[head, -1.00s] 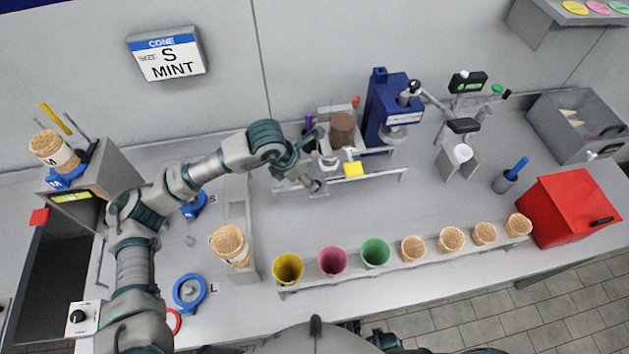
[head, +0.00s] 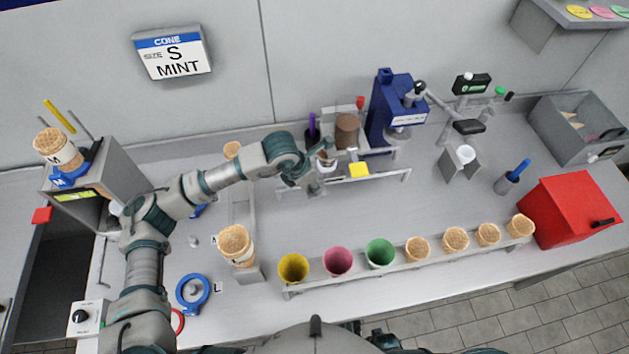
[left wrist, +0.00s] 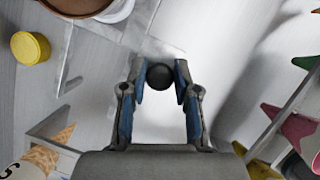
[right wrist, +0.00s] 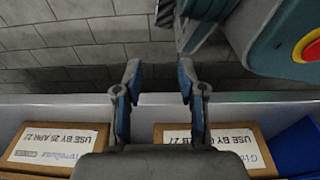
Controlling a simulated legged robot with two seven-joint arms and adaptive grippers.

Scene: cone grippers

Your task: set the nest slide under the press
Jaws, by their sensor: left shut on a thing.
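The blue press (head: 397,112) stands at the back of the bench, right of my left gripper. The nest slide lies left of the press and is partly hidden by my left gripper (head: 318,186); a pale cup-like part (head: 326,162) shows just behind the fingers. In the left wrist view, my left gripper (left wrist: 159,72) is shut on a dark round knob (left wrist: 159,77), which I take to be the slide's handle. My right gripper (right wrist: 159,68) is open and empty, above boxes at the bench's near side.
A rack (head: 400,268) of coloured cups and cones runs along the front. A red box (head: 570,208) stands at right.

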